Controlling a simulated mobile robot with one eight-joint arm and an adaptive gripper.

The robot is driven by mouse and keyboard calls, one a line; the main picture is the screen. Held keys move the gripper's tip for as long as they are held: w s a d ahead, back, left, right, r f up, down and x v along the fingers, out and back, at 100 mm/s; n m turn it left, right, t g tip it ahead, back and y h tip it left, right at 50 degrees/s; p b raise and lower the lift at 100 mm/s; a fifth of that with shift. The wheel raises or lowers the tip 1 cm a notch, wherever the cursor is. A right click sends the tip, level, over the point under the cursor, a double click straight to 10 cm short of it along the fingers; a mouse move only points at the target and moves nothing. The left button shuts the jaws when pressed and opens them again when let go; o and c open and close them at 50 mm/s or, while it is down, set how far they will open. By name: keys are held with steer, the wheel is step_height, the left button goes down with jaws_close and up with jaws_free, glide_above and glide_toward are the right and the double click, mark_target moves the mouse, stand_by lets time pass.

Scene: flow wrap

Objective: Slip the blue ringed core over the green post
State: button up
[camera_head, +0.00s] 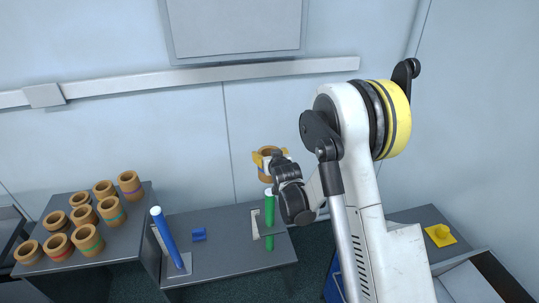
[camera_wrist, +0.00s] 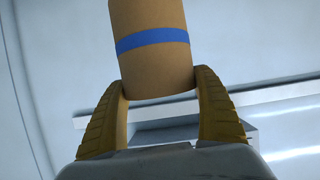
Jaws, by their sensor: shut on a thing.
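A tan cylindrical core with a blue ring (camera_wrist: 153,66) is held by my gripper (camera_wrist: 160,84), its two yellow fingers pressed against its sides near one end. In the head view the core (camera_head: 265,178) appears in the air, between the fingers of my gripper (camera_head: 270,157). The green post (camera_head: 269,208) has a pale top and stands on the grey table. The held core appears just above the post's top in the head view, apart from it. Whether they line up in depth I cannot tell. The post is not seen in the wrist view.
Several tan cores with coloured rings (camera_head: 84,215) stand on a dark table (camera_head: 120,244) at the left. A tilted blue post (camera_head: 168,238) and a small blue block (camera_head: 199,234) are left of the green post. A yellow piece (camera_head: 440,235) lies at the right.

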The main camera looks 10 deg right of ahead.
step_height(320, 180, down, 3)
steer(key=b, duration=2.1)
glide_above(271, 211)
steer(key=w, duration=0.2)
step_height(271, 211, down, 19)
steer(key=shift+w+r, duration=0.1)
steer(key=shift+f+b, duration=1.7)
steer(key=shift+f, duration=1.2)
steer(key=shift+f, duration=0.55)
steer(key=o, duration=1)
steer(key=shift+v, duration=5.5)
